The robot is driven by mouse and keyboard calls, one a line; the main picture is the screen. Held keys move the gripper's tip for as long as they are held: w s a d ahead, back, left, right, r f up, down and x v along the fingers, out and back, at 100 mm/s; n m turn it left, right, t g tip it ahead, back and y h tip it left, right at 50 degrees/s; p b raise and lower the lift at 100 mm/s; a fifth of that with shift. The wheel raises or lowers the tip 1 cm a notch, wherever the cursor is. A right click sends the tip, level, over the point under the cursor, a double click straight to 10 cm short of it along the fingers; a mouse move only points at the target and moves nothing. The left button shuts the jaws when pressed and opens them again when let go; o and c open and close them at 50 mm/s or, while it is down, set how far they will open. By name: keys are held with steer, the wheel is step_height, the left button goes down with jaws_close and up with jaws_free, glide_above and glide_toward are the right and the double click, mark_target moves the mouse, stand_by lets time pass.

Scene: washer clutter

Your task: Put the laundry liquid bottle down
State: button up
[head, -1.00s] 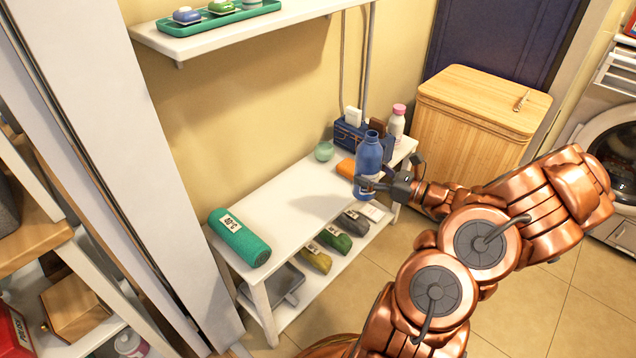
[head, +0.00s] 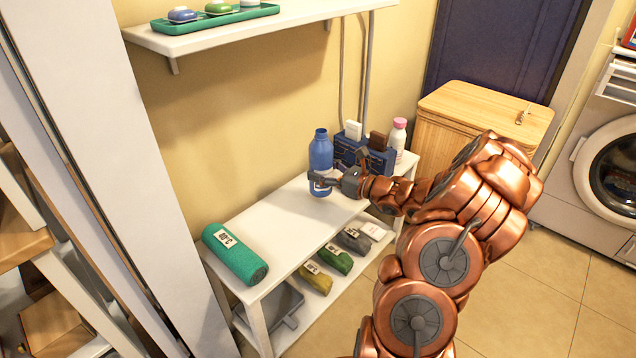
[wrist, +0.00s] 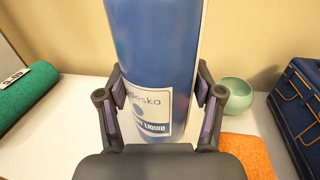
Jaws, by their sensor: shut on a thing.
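The laundry liquid bottle (head: 320,152) is blue with a white label and stands upright over the white bench, left of the blue caddy. In the wrist view the bottle (wrist: 155,45) fills the middle, its label facing me and its top cut off. My gripper (head: 322,181) is shut on the lower part of the bottle; in the wrist view its two fingers (wrist: 163,100) press on both sides. I cannot tell whether the bottle's base touches the bench top (head: 285,212).
A green rolled towel (head: 235,254) lies at the bench's left end. A pale green bowl (wrist: 238,96), an orange cloth (wrist: 247,152) and the blue caddy (wrist: 300,112) are right of the bottle. A pink-capped bottle (head: 397,138) stands behind. Bench between towel and bottle is clear.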

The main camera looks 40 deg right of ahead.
steer(key=shift+w+a, duration=0.1)
steer(key=shift+w, duration=0.3)
steer(key=shift+w+a+f+b, duration=0.1)
steer(key=shift+w+f+b, duration=0.15)
steer(key=shift+f+b, duration=0.1)
step_height(320, 180, down, 3)
steer(key=shift+b, duration=0.8)
steer(key=shift+r, duration=0.1)
steer(key=o, duration=1.2)
steer(key=shift+c, duration=0.2)
